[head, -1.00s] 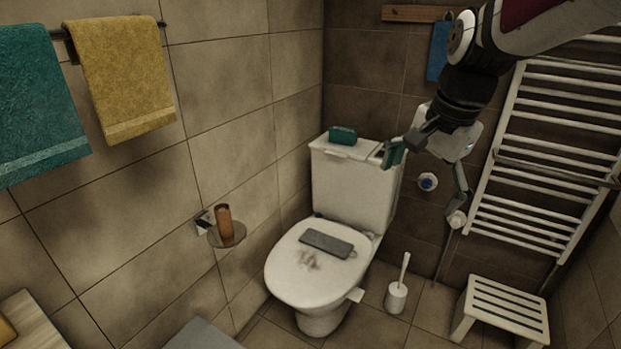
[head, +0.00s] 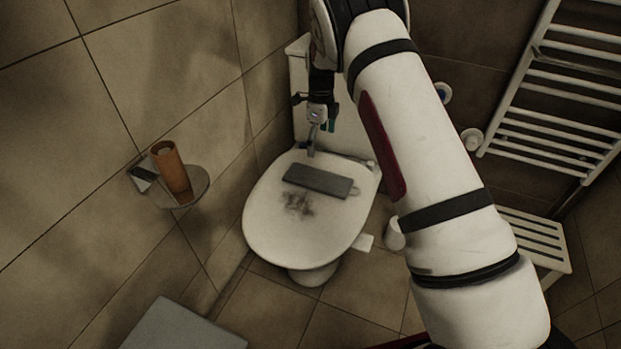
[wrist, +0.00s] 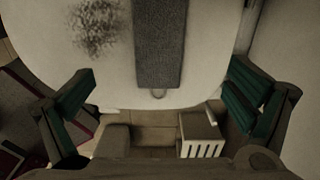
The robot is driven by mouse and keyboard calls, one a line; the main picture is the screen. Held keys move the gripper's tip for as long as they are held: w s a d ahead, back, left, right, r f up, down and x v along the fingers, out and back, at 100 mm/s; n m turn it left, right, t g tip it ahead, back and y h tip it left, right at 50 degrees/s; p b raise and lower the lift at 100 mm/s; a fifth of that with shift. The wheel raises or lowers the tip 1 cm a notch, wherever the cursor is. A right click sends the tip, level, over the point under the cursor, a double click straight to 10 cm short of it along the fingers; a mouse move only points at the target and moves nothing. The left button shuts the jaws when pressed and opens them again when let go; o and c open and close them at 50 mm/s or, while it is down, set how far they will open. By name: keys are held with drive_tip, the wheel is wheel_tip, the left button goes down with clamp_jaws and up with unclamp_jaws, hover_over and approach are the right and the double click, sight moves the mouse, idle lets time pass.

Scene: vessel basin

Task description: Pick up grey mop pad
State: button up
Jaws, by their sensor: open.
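The grey mop pad (head: 319,181) lies flat on the closed white toilet lid (head: 268,212), towards the back of the lid. It is a flat dark grey rectangle with a small loop at one end. In the wrist view the mop pad (wrist: 160,45) runs down from the top edge, its loop end nearest me.
A dark smudge (head: 298,204) marks the lid beside the pad. An orange-brown cup (head: 171,167) stands on a small round wall shelf (head: 199,187) at left. A towel radiator (head: 560,100) and white slatted stool (head: 535,240) are at right.

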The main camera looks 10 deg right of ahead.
drive_tip(key=b, duration=0.2)
hover_over(318, 179)
drive_tip(key=f, duration=0.8)
drive_tip(key=shift+w+f, duration=0.3)
drive_tip(key=shift+s+f+b, duration=0.15)
drive_tip(key=shift+f+b, duration=0.6)
drive_tip(key=shift+f, duration=0.65)
drive_tip(key=shift+s+f+b, duration=0.1)
drive_tip(key=shift+f+b, duration=0.6)
drive_tip(key=shift+f, duration=0.65)
drive_tip(key=c, duration=1.2)
